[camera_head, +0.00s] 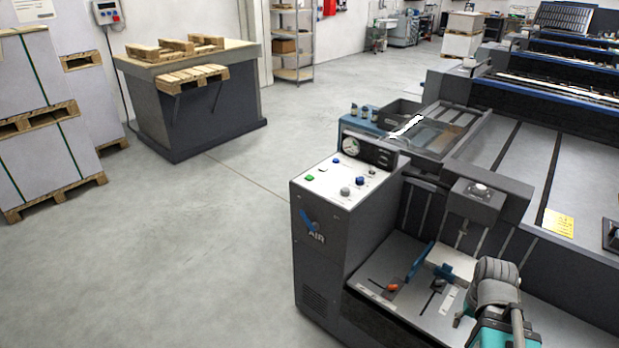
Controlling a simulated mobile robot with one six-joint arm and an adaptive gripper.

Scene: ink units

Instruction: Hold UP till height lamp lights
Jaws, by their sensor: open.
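At the lower right stands a dark pedestal marked AIR, with a light sloped control panel (335,184). This panel carries a green button (309,178), a white one, blue knobs and a round gauge (350,146). I cannot make out a height lamp or an UP label. My grey and teal arm shows at the lower right. I cannot make out my gripper's jaws.
A dark table (190,115) bearing wooden pallets stands at the upper left. Wrapped stacks on pallets (38,120) stand along the left edge. The long machine (510,160) fills the right side. Open grey floor (190,250) lies between these and the pedestal.

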